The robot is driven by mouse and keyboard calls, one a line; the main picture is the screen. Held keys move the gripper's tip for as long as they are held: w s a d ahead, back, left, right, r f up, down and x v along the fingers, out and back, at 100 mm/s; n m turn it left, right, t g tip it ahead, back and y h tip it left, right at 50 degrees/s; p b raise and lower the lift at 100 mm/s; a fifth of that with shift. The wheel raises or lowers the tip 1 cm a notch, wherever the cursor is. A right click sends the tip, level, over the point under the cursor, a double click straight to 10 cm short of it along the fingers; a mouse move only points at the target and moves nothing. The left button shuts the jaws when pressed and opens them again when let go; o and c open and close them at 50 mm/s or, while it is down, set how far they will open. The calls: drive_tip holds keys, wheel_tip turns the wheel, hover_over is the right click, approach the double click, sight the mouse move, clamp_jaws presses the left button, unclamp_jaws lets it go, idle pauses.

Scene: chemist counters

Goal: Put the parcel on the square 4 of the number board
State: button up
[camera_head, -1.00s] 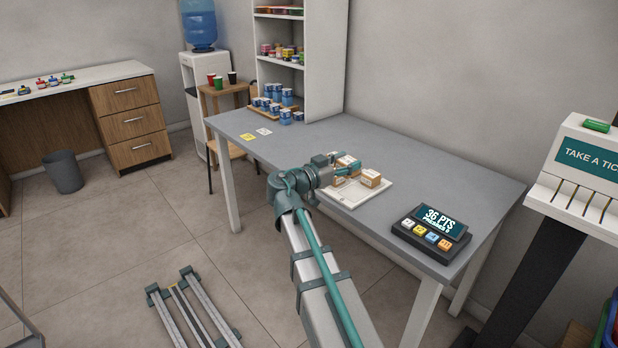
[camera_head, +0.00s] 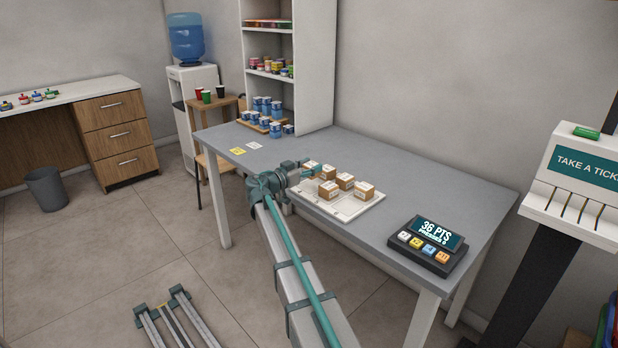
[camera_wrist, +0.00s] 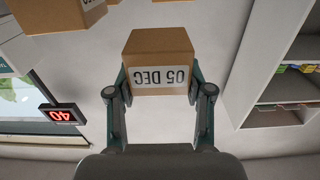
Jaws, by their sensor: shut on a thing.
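My gripper (camera_head: 306,171) is shut on a brown cardboard parcel (camera_head: 312,170), at the far left end of the number board in the head view. In the wrist view the held parcel (camera_wrist: 159,55) sits between both fingers (camera_wrist: 160,88), its white label reading "05 DEC" upside down. The number board (camera_head: 349,212) is a pale flat tray on the grey table. Other brown parcels (camera_head: 364,191) stand on it to the right of my gripper. The board's numbers are too small or covered to read, so square 4 cannot be told.
On the grey table (camera_head: 430,178), a points display with coloured buttons (camera_head: 432,243) stands at right. Yellow and white cards (camera_head: 238,151) and blue-and-white tubs (camera_head: 262,105) are at the far left end. A tall shelf (camera_head: 312,65) stands behind. Another parcel (camera_wrist: 55,14) shows upper left in the wrist view.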

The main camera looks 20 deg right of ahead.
sight(309, 187)
drive_tip(key=shift+w+d+f, duration=0.2)
drive_tip(key=shift+w+f, duration=0.65)
drive_tip(key=shift+f, duration=1.75)
drive_tip(key=shift+f, duration=0.2)
drive_tip(key=o, duration=1.2)
drive_tip(key=shift+r, duration=0.15)
